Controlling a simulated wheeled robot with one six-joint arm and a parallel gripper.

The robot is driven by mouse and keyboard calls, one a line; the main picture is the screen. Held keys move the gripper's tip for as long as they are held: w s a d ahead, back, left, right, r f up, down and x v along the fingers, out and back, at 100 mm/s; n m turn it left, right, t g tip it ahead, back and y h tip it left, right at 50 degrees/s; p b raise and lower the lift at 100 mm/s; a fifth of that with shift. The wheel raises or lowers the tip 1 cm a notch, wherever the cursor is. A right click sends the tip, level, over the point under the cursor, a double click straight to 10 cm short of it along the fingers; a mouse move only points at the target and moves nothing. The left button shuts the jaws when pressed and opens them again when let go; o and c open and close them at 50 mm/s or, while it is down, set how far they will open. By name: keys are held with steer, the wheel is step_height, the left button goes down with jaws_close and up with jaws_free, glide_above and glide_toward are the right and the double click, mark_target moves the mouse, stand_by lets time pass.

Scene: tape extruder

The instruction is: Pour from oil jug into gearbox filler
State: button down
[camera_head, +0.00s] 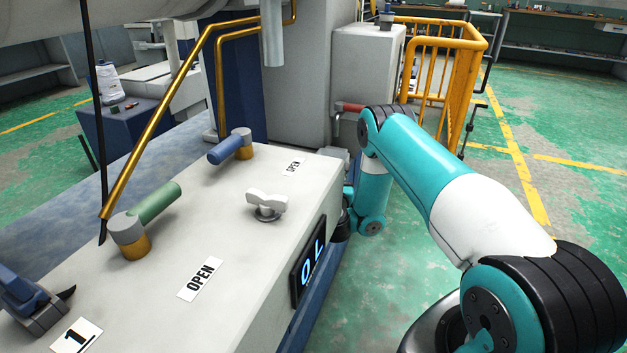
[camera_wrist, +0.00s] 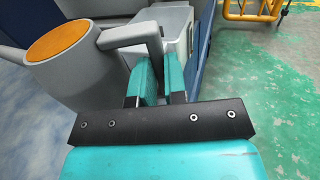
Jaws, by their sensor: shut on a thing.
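In the wrist view, a grey oil jug (camera_wrist: 78,78) with a round orange-brown top stands at the left. I cannot tell whether that orange disc is oil or a lid. Its grey handle (camera_wrist: 128,34) reaches right and turns down between the teal fingers of my gripper (camera_wrist: 158,72). My gripper is shut on this handle. The jug looks roughly upright. In the head view my gripper and the jug are hidden by the arm and the pale machine housing. I cannot make out for sure which part is the gearbox filler.
The pale machine housing (camera_head: 235,262) fills the left of the head view. It carries a green-handled valve (camera_head: 155,203), a blue-handled valve (camera_head: 230,149), a white wing knob (camera_head: 266,202) and a display (camera_head: 309,262). A yellow railing (camera_head: 452,75) stands behind. Green floor at the right is open.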

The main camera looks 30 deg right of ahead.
steer(key=shift+r+p, duration=1)
steer(key=shift+r, duration=0.5)
